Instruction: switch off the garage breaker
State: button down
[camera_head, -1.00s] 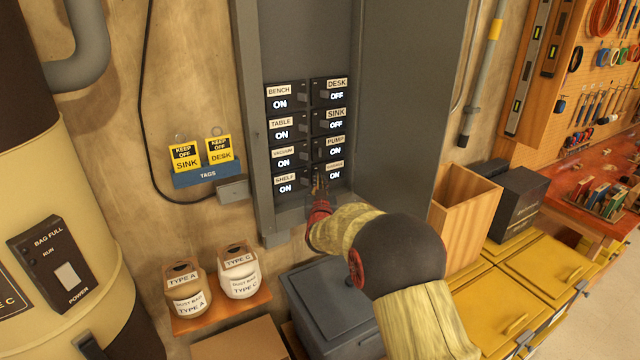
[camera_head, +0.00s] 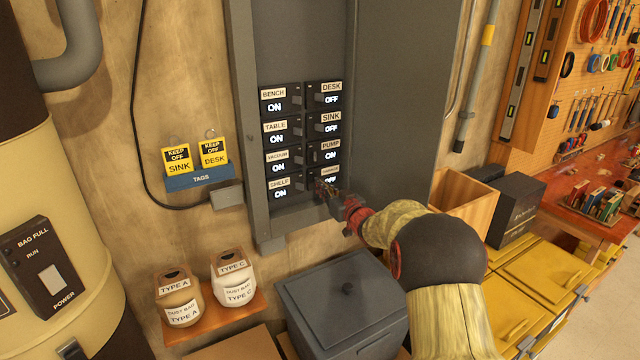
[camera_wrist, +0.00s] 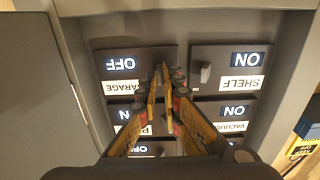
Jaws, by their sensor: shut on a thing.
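The garage breaker (camera_head: 331,179) is the lowest in the right column of the open grey panel, and its display reads OFF. It shows upside down in the wrist view (camera_wrist: 121,66), with its label partly covered by a finger. My gripper (camera_head: 322,187) reaches into the panel from the lower right, at this breaker's inner side. In the wrist view my gripper (camera_wrist: 166,75) has its fingers close together and shut on the garage breaker's handle, which they hide.
The shelf breaker (camera_head: 280,187), pump breaker (camera_head: 331,152) and vacuum breaker (camera_head: 278,163) close by read ON. The panel door (camera_head: 395,100) stands open at right. Tags (camera_head: 198,163) hang at left.

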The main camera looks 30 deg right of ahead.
jog(key=shift+w+d+r+n+g+y+p, duration=0.1)
jog(key=shift+d+n+y+p, duration=0.1)
jog(key=shift+n+y+p, duration=0.35)
jog(key=shift+s+d+n+g+y+p, duration=0.1)
jog(key=shift+d+n+y+p, duration=0.2)
jog(key=shift+y+p, duration=0.45)
jog(key=shift+w+d+r+n+g+y+p, duration=0.1)
jog(key=shift+d+n+y+p, duration=0.05)
jog(key=shift+n+y+p, duration=0.45)
jog(key=shift+y, duration=0.4)
jog(key=c, duration=2.3)
grip_release()
jog(key=shift+w+f, duration=0.1)
jog(key=v, duration=1.2)
